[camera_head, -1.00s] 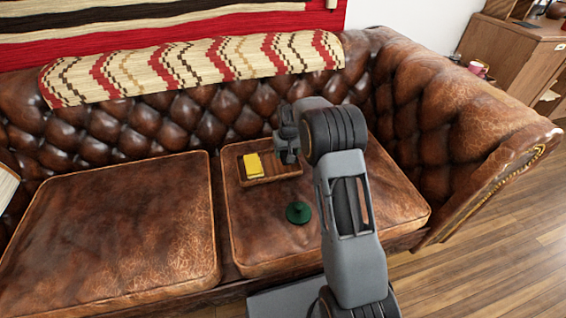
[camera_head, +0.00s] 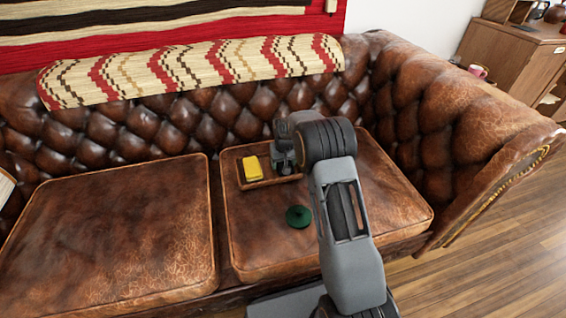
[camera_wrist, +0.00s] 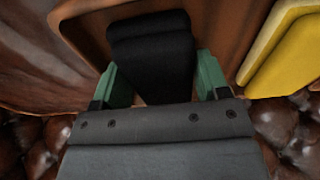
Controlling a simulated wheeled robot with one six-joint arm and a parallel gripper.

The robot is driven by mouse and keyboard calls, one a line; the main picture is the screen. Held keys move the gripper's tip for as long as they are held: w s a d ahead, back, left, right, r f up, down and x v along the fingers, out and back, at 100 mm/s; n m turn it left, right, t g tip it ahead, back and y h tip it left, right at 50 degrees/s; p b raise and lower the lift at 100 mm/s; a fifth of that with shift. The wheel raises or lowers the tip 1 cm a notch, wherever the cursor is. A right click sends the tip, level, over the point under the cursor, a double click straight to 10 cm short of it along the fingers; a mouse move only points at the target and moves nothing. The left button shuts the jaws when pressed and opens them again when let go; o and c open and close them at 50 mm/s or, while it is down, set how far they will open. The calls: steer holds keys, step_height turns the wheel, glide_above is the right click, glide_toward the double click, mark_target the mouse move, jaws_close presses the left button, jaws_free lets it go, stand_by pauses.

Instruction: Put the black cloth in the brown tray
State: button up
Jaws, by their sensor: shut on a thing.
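The black cloth (camera_wrist: 150,45) shows in the wrist view as a dark folded strip between the green fingertips of my gripper (camera_wrist: 163,80). My gripper is shut on it. In the head view my gripper (camera_head: 286,168) is at the right part of the brown tray (camera_head: 262,184), which lies on the right seat cushion. The tray also shows in the wrist view (camera_wrist: 90,28), behind and around the cloth. I cannot tell whether the cloth touches the tray floor. In the head view the cloth cannot be made out apart from my dark gripper.
A yellow cloth-like block (camera_head: 252,168) lies in the left part of the tray. A dark green round object (camera_head: 299,216) sits on the cushion in front of the tray. The tufted sofa back (camera_head: 200,130) rises behind. The left cushion (camera_head: 110,235) is clear.

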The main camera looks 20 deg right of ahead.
steer(key=o, duration=0.6)
step_height(320, 180, up, 12)
steer(key=s+p, duration=0.2)
steer(key=p, duration=0.2)
steer(key=s+a+r, duration=0.1)
steer(key=s+r, duration=0.8)
steer(key=s, duration=0.4)
steer(key=shift+t, duration=0.6)
steer(key=s, duration=1.1)
steer(key=s+a, duration=0.1)
steer(key=s, duration=0.5)
